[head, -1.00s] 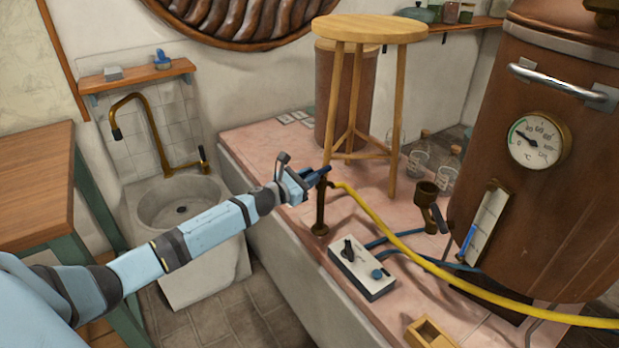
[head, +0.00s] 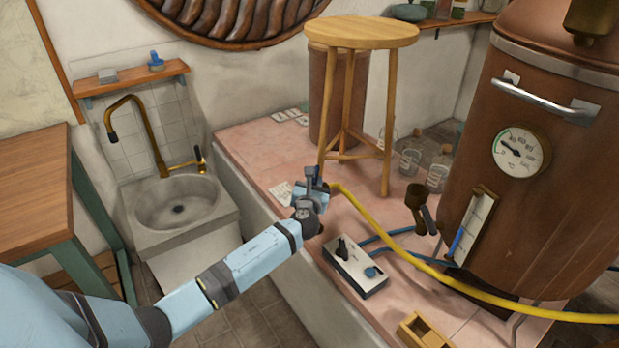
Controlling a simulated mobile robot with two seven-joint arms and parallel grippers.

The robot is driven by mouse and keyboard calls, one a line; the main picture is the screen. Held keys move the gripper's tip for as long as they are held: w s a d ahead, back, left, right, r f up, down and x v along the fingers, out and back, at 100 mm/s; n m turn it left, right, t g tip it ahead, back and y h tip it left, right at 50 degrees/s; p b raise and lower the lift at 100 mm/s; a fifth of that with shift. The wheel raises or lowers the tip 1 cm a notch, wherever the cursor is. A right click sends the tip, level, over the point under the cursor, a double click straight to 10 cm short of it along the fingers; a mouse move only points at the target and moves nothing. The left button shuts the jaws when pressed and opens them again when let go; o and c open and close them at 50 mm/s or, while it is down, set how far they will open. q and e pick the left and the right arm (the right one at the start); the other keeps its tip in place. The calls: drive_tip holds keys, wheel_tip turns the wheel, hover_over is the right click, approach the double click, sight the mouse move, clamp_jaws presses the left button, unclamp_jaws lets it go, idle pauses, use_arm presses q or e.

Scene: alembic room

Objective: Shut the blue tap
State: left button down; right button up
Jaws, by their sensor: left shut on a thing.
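The blue tap (head: 326,187) stands on the near edge of the pink tiled ledge, and a yellow hose (head: 400,255) runs from it. Its brass post and handle are mostly hidden behind my left gripper. My left gripper (head: 312,178) is at the top of the tap, with its dark fingers pointing up. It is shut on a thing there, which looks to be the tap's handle. The handle's exact angle cannot be made out. My right gripper is not in view.
A wooden stool (head: 361,33) stands just behind the tap. A control box (head: 355,267) with knobs sits in front, with blue hoses. A large copper boiler (head: 545,175) is at the right. A stone sink (head: 180,205) is at the left.

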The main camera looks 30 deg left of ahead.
use_arm(q)
drive_tip(key=n+g+y, duration=0.2)
drive_tip(key=g+y, duration=0.1)
drive_tip(key=w+d+n+g+y, duration=0.1)
drive_tip(key=n+g+y, duration=0.2)
drive_tip(key=w+d+n+g+y+p, duration=0.1)
drive_tip(key=n+g+y, duration=0.2)
drive_tip(key=shift+w+d, duration=0.15)
drive_tip(key=shift+w, duration=0.05)
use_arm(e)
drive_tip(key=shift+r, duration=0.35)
use_arm(q)
drive_tip(key=shift+n+g, duration=0.3)
drive_tip(key=shift+n, duration=0.1)
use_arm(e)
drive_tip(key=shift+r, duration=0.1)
use_arm(q)
drive_tip(key=c, duration=1)
unclamp_jaws()
drive_tip(key=shift+c, duration=0.2)
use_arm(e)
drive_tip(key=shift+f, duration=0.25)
use_arm(q)
drive_tip(key=p+v, duration=0.1)
drive_tip(key=v, duration=1.2)
drive_tip(key=shift+d, duration=0.4)
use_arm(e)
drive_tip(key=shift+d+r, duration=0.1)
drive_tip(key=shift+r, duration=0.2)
